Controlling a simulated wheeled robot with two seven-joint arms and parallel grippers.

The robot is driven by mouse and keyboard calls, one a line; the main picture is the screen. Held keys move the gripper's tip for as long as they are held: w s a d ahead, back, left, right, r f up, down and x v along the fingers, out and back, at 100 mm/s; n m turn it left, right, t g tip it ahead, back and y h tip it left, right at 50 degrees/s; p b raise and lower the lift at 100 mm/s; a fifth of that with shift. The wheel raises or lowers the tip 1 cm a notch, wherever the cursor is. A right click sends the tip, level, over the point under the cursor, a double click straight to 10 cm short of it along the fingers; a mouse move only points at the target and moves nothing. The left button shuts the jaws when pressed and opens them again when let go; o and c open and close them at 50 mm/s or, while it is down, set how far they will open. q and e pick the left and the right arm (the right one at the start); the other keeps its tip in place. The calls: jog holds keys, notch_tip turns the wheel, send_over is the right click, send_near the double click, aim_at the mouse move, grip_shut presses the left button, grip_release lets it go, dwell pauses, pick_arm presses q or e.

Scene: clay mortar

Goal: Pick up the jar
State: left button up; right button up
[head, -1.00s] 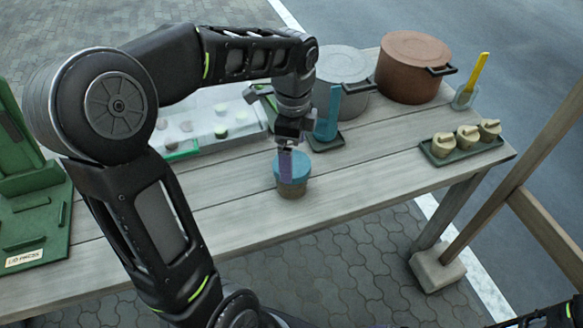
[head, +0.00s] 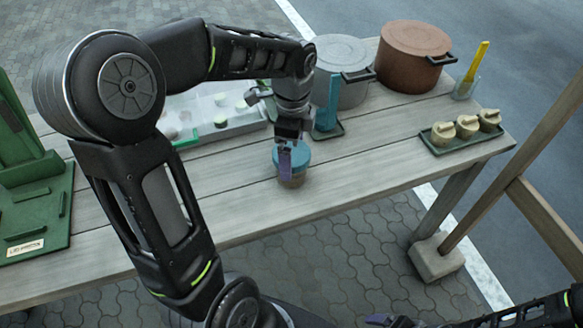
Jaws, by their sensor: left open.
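The jar (head: 299,178) stands upright near the middle of the wooden table. It has a blue lid (head: 301,153) and a tan body. My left gripper (head: 285,163) points down at the jar from above, with its purple-tinted fingers in front of the lid and body. It is open, and the fingers hide part of the jar. I cannot tell whether they touch it. My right gripper (head: 392,320) shows only partly at the bottom edge, well away from the table; its jaws are unclear.
On the wooden table (head: 375,185), a grey pot (head: 345,55) and a brown pot (head: 412,50) stand at the back. A tray (head: 432,146) of several small tan jars is at the right. A green stand (head: 30,215) is at the left. The table right of the jar is clear.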

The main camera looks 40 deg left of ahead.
pick_arm(q)
notch_tip(320, 180, down, 5)
jog(key=shift+a+r, duration=0.1)
jog(key=shift+r, duration=0.05)
jog(key=shift+c, duration=0.4)
jog(key=shift+r, duration=0.1)
jog(key=c, duration=1.6)
jog(key=shift+r, duration=0.1)
notch_tip(320, 180, up, 10)
jog(key=shift+f, duration=0.1)
dwell(0.3)
